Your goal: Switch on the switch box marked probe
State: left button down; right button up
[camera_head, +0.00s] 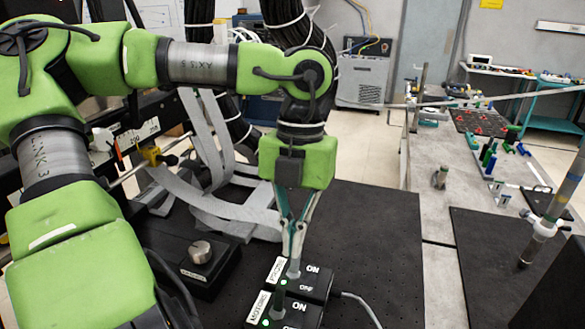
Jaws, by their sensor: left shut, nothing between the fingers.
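The switch box marked probe (318,286) is a black box with a white label, "ON" and "OFF" lettering and a lit green light, at the bottom centre. A second black box, marked motors (300,316), stands in front of it and also has a lit green light. My left gripper (293,262) points down with its fingers shut and nothing between them. Its tips are right at the top of the probe box, over its switch.
A black box with a silver knob (200,252) stands to the left. Grey ribbon cables (225,208) hang behind it. A cable (362,304) leaves the probe box on the right. The black perforated table top (375,235) is clear to the right.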

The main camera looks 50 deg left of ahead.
aim_at(296, 262)
pick_arm(q)
notch_tip(296, 262, up, 10)
jog(key=w, duration=0.1)
jog(key=shift+a+r, duration=0.25)
jog(key=shift+a, duration=0.15)
jog(key=shift+w, duration=0.1)
